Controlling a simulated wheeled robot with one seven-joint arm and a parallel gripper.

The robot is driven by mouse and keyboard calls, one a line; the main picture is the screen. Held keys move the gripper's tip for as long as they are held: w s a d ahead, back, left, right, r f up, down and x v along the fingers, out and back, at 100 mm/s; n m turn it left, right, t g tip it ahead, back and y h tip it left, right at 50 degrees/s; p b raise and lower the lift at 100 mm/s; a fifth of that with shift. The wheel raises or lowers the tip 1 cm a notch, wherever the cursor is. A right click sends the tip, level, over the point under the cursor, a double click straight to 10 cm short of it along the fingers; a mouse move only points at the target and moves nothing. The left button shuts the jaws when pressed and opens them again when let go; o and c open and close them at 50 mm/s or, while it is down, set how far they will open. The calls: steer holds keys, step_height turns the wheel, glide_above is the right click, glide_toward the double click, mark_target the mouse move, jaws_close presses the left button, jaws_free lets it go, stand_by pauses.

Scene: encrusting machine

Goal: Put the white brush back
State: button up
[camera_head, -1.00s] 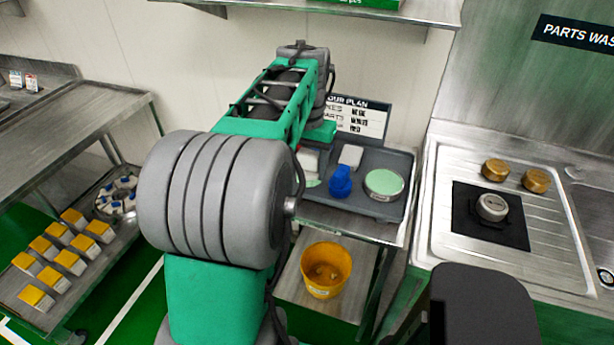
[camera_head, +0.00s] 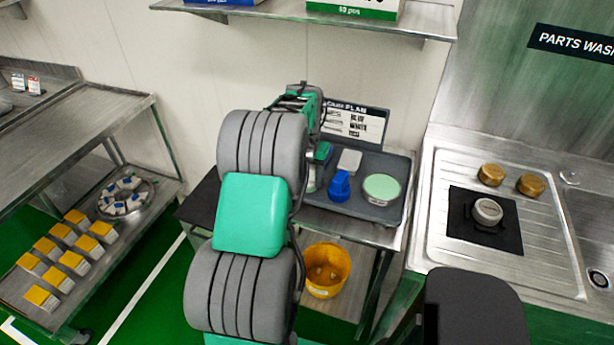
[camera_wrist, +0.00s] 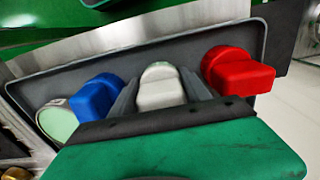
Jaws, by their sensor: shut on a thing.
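The white brush (camera_wrist: 160,88) is between the two dark fingers of my gripper (camera_wrist: 163,82) in the wrist view. The gripper is shut on it. The blue brush (camera_wrist: 96,96) is on its left and the red brush (camera_wrist: 238,72) on its right. All are over the grey tray (camera_wrist: 45,88); I cannot tell whether the white brush touches the tray. The blue brush (camera_head: 340,186) stands in the tray (camera_head: 400,165) there.
The tray also holds a pale green round tub (camera_head: 382,188) and a pale block (camera_head: 349,161). A plan sign (camera_head: 355,124) stands behind it. A yellow bucket (camera_head: 326,270) is on the shelf below. The parts washer (camera_head: 450,255) is on the right. A wall shelf (camera_head: 300,17) hangs above.

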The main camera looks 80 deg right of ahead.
steer(key=shift+f, duration=0.2)
steer(key=o, duration=1.5)
steer(key=shift+c, duration=0.2)
steer(key=shift+r, duration=0.1)
